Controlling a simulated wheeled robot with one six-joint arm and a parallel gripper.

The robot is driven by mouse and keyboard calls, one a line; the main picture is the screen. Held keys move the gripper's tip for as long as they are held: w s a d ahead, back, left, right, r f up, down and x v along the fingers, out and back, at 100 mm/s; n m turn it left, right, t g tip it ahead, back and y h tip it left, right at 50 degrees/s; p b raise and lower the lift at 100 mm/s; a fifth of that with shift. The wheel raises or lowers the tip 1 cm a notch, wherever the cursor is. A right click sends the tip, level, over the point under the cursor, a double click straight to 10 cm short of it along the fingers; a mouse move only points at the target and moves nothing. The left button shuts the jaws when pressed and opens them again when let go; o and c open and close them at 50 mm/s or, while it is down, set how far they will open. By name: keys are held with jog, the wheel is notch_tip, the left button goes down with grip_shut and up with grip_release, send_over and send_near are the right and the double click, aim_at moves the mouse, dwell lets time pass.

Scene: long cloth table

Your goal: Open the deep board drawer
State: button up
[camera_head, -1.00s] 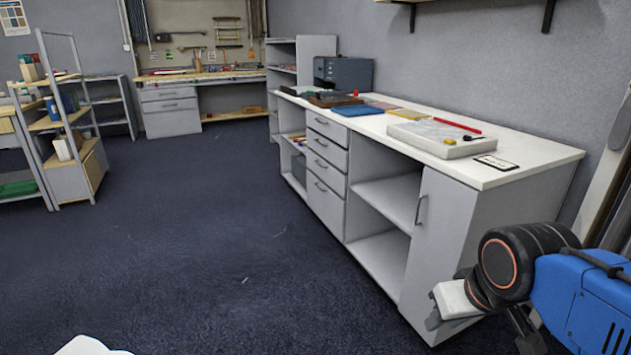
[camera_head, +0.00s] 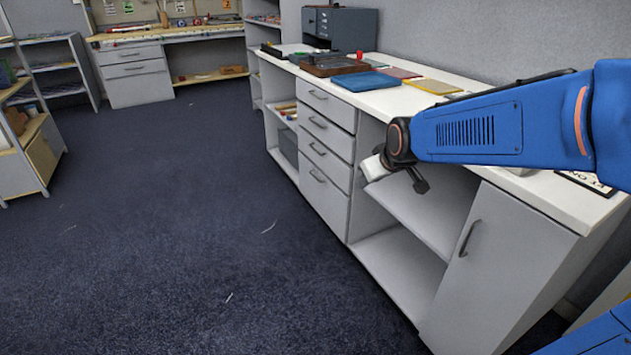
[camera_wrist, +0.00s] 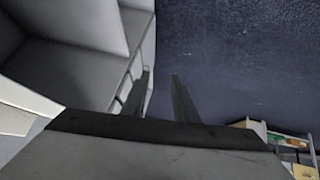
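The drawer stack is in the long grey cabinet in the head view. Its lowest and tallest drawer (camera_head: 322,198), which fits the deep board drawer, is shut, with a bar handle (camera_head: 317,176) near its top edge. The drawers above it are also shut. My gripper (camera_head: 374,168) is to the right of the stack, in front of the open shelf bay. In the wrist view my gripper (camera_wrist: 160,78) has its two dark fingers apart with nothing between them. The cabinet front shows there left of the fingers, and I cannot tell the drawers apart.
The white worktop (camera_head: 395,101) carries a brown tray (camera_head: 335,66), coloured boards and a dark grey box (camera_head: 340,27). A cabinet door (camera_head: 500,265) with a handle is right of the open bay. The dark carpet (camera_head: 190,220) is clear in front. A shelf cart (camera_head: 28,150) stands left.

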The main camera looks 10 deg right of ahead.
jog(key=w+a+f+n+t, duration=0.1)
jog(key=w+f, duration=0.3)
jog(key=w, duration=0.6)
jog(key=w+a+f+n+t, duration=0.15)
jog(key=w+f, duration=0.25)
jog(key=w, duration=0.5)
jog(key=w+f+n+t, duration=0.1)
jog(key=w+f, duration=0.3)
jog(key=w, duration=0.6)
jog(key=w+a+f+n+t, duration=0.1)
jog(key=w+f, duration=0.4)
jog(key=f, duration=0.3)
jog(key=w+f+n+t, duration=0.2)
jog(key=w+f, duration=0.3)
jog(key=f, duration=0.3)
jog(key=w+a+f+n+t, duration=0.1)
jog(key=w+f, duration=0.4)
jog(key=f, duration=0.3)
jog(key=x, duration=1.7)
jog(key=shift+d, duration=0.3)
grip_shut()
